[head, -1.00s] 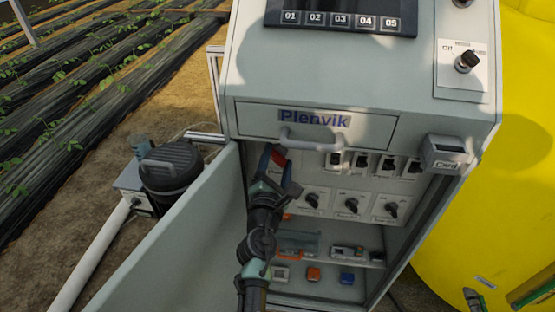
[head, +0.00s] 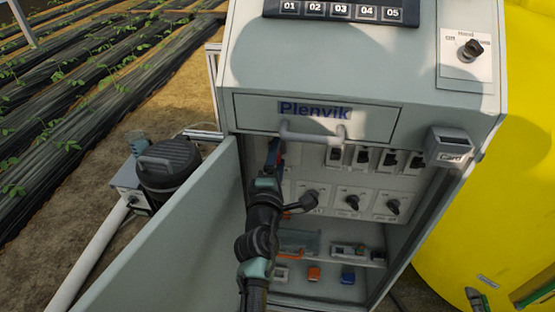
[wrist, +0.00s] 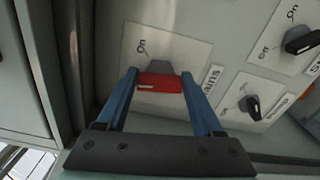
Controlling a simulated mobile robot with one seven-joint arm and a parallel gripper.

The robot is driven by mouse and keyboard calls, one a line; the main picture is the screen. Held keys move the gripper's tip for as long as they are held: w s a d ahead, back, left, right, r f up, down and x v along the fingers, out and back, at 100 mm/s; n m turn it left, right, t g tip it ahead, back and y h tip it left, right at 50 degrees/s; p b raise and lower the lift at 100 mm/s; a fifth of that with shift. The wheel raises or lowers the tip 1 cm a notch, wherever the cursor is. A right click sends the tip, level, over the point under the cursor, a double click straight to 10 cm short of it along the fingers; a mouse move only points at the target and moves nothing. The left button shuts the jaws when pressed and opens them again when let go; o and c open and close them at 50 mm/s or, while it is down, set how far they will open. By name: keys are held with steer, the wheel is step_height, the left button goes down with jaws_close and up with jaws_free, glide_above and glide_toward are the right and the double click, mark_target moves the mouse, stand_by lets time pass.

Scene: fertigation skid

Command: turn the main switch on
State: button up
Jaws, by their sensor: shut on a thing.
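The main switch (wrist: 160,83) is a red handle on a grey base, on a pale plate (wrist: 140,42) inside the cabinet. The plate carries an "On" mark above the handle and a side label that seems to read "Mains". My gripper (wrist: 159,76) has its two blue fingers on either side of the red handle and is shut on it. In the head view my gripper (head: 275,155) reaches into the upper left of the open cabinet, and the switch is mostly hidden behind it.
The cabinet door (head: 165,240) stands open left of my arm. A drawer handle (head: 312,133) juts out just above my gripper. Black rotary knobs (head: 352,202) and several breakers (head: 363,157) sit to the right. A shelf below holds small parts. A card holder (head: 450,147) is at the right edge.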

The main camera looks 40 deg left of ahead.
steer(key=m+b, duration=0.1)
steer(key=m, duration=0.2)
steer(key=m+b, duration=0.2)
steer(key=m, duration=0.2)
steer(key=m+b, duration=0.2)
steer(key=m, duration=0.1)
steer(key=shift+s+a+f+m, duration=0.1)
steer(key=shift+f+m, duration=0.2)
steer(key=shift+f, duration=0.1)
steer(key=shift+m, duration=0.3)
steer(key=o, duration=1.4)
steer(key=shift+r, duration=0.1)
steer(key=shift+c, duration=0.2)
steer(key=p+v, duration=0.1)
steer(key=v, duration=1.2)
